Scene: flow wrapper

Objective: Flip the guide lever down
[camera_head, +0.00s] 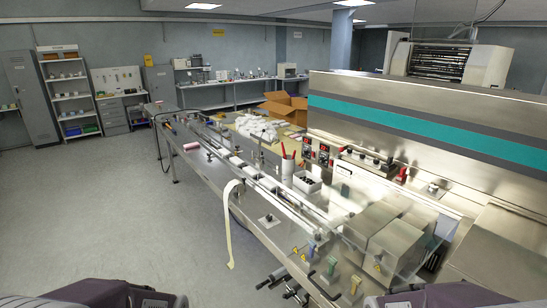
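The flow wrapper (262,215) is a long steel machine running from the near right to the far left. Neither gripper shows; only dark parts of my own body show along the bottom edge.
A pale strip of film (229,225) hangs over the machine's front edge. Black handles (273,278) stick out below the near end. A clear cover with metal blocks (395,245) stands at right. The floor (110,215) at left is free.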

